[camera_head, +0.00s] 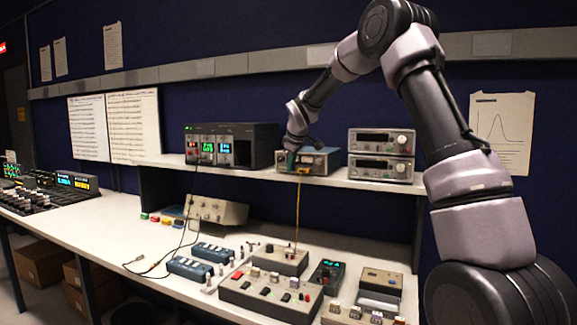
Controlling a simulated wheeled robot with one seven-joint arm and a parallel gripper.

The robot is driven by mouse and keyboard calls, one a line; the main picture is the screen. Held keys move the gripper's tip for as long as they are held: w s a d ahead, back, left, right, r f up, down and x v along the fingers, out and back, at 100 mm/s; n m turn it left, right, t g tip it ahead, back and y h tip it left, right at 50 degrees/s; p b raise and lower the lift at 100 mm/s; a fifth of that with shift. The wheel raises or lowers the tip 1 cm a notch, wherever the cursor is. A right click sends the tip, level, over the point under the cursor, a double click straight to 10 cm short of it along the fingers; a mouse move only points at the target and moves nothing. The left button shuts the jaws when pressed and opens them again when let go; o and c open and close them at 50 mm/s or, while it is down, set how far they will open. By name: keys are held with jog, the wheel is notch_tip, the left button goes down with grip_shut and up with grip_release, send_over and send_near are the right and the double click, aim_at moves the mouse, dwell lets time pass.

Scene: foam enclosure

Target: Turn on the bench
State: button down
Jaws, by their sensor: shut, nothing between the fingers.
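The bench (140,222) is a long pale worktop with a raised shelf (160,160) along its back. My arm reaches in from the right, and my gripper (291,161) is at the front of a small beige instrument (318,162) on the shelf. The gripper is shut, with nothing seen in it; whether it touches the instrument is too small to tell. A yellow cable hangs from this instrument to a grey box (279,261) on the worktop. Two stacked grey instruments (381,155) stand to the right.
A grey panel with buttons (262,294) and a small dark meter (327,273) lie at the front. Blue boxes (190,268) and a tilted beige unit (216,211) are further left. A dark console (45,195) stands far left. Cardboard boxes (42,262) sit below.

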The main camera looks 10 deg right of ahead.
jog(key=shift+w+d, duration=0.1)
jog(key=shift+w, duration=0.1)
dwell(0.3)
jog(key=shift+r, duration=0.8)
jog(key=shift+w, duration=0.1)
